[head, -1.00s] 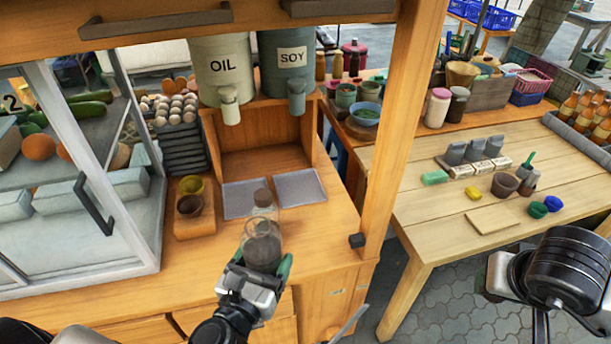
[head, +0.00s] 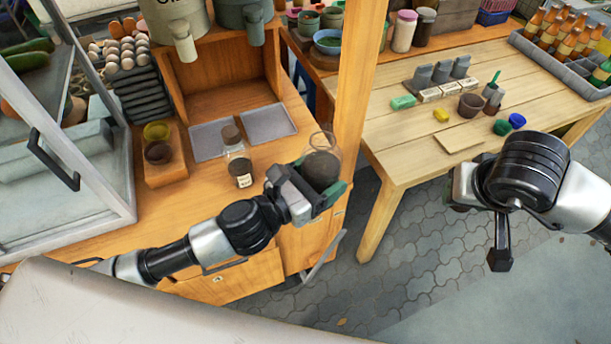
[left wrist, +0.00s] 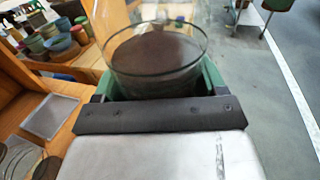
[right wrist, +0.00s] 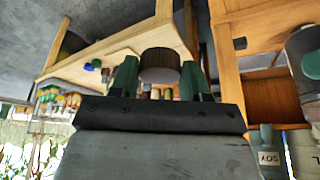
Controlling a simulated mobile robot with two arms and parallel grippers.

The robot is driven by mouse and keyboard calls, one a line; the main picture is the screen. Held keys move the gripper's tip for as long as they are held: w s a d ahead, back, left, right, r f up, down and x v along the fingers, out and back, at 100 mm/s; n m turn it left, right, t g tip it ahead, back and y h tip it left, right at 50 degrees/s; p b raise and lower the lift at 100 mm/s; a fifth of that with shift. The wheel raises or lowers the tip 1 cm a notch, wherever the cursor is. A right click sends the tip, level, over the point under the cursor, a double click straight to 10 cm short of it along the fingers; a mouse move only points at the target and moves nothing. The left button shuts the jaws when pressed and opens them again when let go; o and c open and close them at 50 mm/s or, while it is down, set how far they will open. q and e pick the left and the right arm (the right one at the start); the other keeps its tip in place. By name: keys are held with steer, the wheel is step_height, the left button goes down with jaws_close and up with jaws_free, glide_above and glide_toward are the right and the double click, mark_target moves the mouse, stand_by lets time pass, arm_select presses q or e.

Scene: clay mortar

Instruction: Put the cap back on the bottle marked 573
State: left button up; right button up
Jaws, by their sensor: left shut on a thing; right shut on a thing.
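My left gripper (head: 318,188) is shut on a clear, open-topped glass bottle (head: 323,160) with dark contents, above the counter's right edge. Its open rim and dark contents also show in the left wrist view (left wrist: 155,55); no number is visible on it. My right gripper (right wrist: 160,80) is shut on a round, dark brown cap (right wrist: 160,62) with ridged sides. In the head view my right gripper is mostly hidden behind its own arm, right of the held bottle and well apart from it. A second glass bottle (head: 238,168), brown-capped, stands on the counter; its label is too small to read.
The wooden counter (head: 190,208) holds two grey trays (head: 267,122) and small cups (head: 158,152). A wooden post (head: 358,85) rises just behind the held bottle. A table (head: 415,150) with small items stands to the right, with paved floor before it.

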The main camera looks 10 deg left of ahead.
steer(key=shift+a, duration=0.1)
stand_by(0.3)
arm_select(q)
steer(key=shift+w, duration=0.15)
arm_select(e)
steer(key=w+a+r+m+h, duration=0.1)
steer(key=w+a+r+m, duration=0.1)
steer(key=a+r+m, duration=0.3)
steer(key=w+a+r+m+h, duration=0.1)
steer(key=w+a+m+h, duration=0.15)
steer(key=a, duration=0.55)
arm_select(q)
steer(key=shift+r, duration=0.1)
arm_select(e)
step_height(320, 180, up, 10)
steer(key=r+m+g, duration=0.1)
steer(key=m+g, duration=0.3)
steer(key=m, duration=0.6)
glide_above(333, 132)
steer(key=a, duration=0.2)
steer(key=shift+s+d+f+h, duration=0.1)
steer(key=shift+s+f+h, duration=0.15)
steer(key=shift+s+h, duration=0.2)
steer(key=shift+f, duration=0.15)
steer(key=shift+f, duration=1.85)
